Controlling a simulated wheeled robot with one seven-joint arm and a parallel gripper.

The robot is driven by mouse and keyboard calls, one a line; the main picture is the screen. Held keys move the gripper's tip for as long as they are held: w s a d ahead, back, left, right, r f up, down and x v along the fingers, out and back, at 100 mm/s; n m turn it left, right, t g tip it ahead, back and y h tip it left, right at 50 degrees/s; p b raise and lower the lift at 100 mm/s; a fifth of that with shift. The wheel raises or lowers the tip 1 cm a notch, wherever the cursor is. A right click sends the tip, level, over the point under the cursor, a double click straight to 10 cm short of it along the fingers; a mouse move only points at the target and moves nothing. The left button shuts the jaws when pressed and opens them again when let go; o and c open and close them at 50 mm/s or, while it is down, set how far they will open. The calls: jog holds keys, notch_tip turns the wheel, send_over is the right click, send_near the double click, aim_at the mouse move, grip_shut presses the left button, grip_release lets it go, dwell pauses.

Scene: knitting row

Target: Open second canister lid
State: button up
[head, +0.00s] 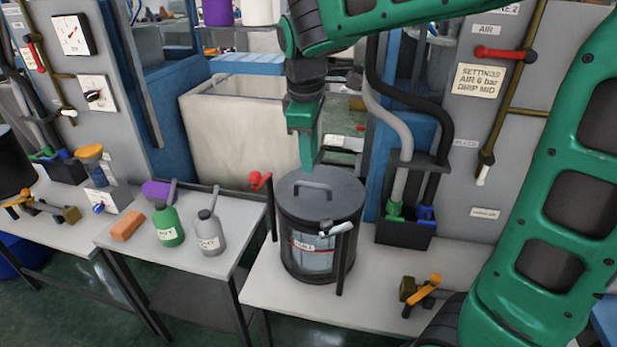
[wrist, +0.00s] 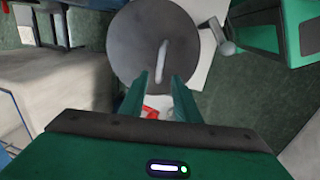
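A dark grey canister (head: 292,250) stands upright on a white table, with a red-striped label too small to read surely. Its round lid (head: 335,200) is on, with an arched handle (head: 313,186) on top; the wrist view also shows the lid (wrist: 130,45) and handle (wrist: 162,58). A pale-handled lever (head: 338,228) sits at the canister's front right side. My gripper (head: 306,168) points down above the lid's back edge, near the handle. Contact with the lid cannot be told.
A red-knobbed lever (head: 260,180) stands left of the canister. Hoses enter a black box (head: 405,232) to its right. An orange-handled valve (head: 422,290) is at the table's front right. Green (head: 167,222) and grey (head: 206,233) bottles stand on the left table. Another dark canister (head: 12,165) is at far left.

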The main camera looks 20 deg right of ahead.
aim_at(311, 184)
jog(key=f, duration=0.5)
jog(key=w+d+f, duration=0.1)
jog(key=f, duration=0.1)
jog(key=shift+w+f, duration=0.1)
jog(key=shift+f, duration=0.05)
grip_shut()
